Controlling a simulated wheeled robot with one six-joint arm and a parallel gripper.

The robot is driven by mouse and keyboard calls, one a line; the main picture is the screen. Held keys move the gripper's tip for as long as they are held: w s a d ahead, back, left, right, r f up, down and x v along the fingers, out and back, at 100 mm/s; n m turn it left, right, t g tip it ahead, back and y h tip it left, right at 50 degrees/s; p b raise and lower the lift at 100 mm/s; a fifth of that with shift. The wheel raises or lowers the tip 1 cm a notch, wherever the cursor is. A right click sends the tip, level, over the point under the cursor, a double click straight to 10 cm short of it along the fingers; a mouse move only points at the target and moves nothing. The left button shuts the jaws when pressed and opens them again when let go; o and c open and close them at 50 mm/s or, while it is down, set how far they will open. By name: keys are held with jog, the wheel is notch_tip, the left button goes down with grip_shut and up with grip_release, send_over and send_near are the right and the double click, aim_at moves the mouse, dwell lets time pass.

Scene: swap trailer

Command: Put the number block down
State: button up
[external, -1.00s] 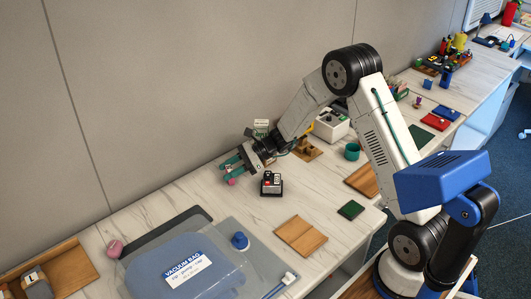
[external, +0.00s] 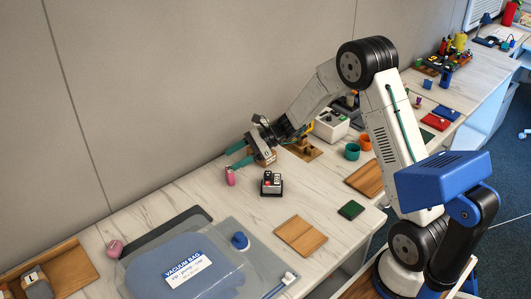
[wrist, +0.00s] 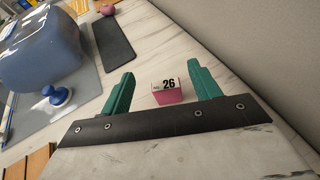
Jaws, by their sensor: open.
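The number block (external: 230,177) is pink and stands upright on the pale marbled worktop, near the back wall. In the wrist view the number block (wrist: 168,95) shows a white face marked 26. My gripper (external: 234,158) is right by it, at its upper side in the external view. In the wrist view the teal fingers of my gripper (wrist: 162,73) are spread wide, with a clear gap on both sides of the block. The gripper is open and holds nothing.
A small dark device with a red button (external: 271,184) stands just right of the block. A blue vacuum bag (external: 190,270) lies on a grey mat to the front left. A wooden board (external: 300,236) lies in front. Bare worktop surrounds the block.

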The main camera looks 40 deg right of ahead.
jog(key=s+a+r+n+g+h, duration=0.1)
jog(key=s+r+n+g+h, duration=0.1)
jog(key=s+r+n, duration=0.65)
jog(key=s+a+r+n+g+h, duration=0.25)
jog(key=s+r, duration=0.35)
jog(key=s, duration=0.6)
jog(key=s+d+n+h, duration=0.4)
jog(key=s+d+n, duration=0.1)
jog(key=s, duration=0.6)
jog(key=s+d+r+n+h, duration=0.1)
jog(key=s+d+n+h, duration=0.3)
jog(key=s, duration=0.7)
jog(key=shift+s+d+n+t, duration=0.15)
jog(key=shift+d+n+t, duration=0.3)
jog(key=shift+d+n, duration=0.7)
jog(key=shift+a+r, duration=0.1)
